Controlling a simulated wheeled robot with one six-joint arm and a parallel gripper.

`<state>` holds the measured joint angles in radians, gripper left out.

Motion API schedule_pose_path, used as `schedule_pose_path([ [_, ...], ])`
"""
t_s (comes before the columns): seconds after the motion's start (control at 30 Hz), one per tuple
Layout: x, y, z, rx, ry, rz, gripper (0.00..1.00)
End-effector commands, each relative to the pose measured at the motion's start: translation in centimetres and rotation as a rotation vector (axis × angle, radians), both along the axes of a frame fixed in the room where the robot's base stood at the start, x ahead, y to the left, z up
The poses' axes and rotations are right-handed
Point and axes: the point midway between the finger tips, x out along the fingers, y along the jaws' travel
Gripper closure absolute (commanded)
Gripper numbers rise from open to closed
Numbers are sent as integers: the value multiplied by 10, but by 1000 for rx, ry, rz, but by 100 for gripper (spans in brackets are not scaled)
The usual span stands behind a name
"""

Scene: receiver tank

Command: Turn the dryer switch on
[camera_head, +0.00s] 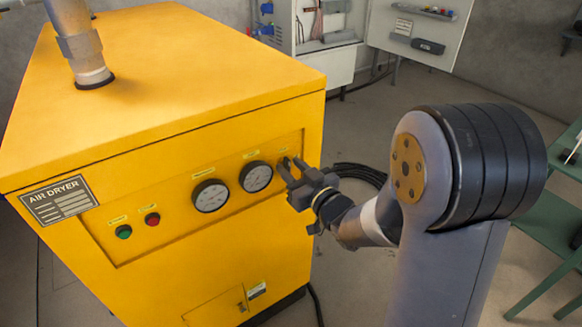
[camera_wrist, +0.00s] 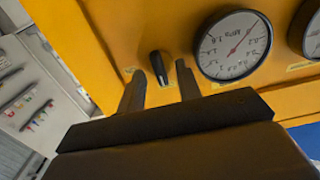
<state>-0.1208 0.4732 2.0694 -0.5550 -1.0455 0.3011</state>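The yellow air dryer (camera_head: 160,160) fills the left of the head view. Its black switch knob (camera_wrist: 159,66) is on the front panel, beside a pressure gauge (camera_wrist: 235,45). In the head view the knob is mostly hidden by my gripper (camera_head: 289,165), which is at the panel's right end. In the wrist view my gripper (camera_wrist: 160,72) is open, one finger on each side of the knob in the picture. No finger clearly touches it. I cannot tell whether the tips reach around it. The knob's setting cannot be made out.
Two gauges (camera_head: 210,196) and green (camera_head: 124,232) and red (camera_head: 152,219) buttons lie left along the panel. A pipe (camera_head: 82,50) rises from the dryer's top. An open cabinet (camera_head: 335,65) stands behind. A green chair (camera_head: 550,225) is at right.

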Motion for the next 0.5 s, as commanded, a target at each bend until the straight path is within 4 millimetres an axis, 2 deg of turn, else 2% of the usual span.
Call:
schedule_pose_path([
  [0.37, 7, 5, 0, 0, 0, 0, 67],
  [0.5, 7, 5, 0, 0, 0, 0, 77],
])
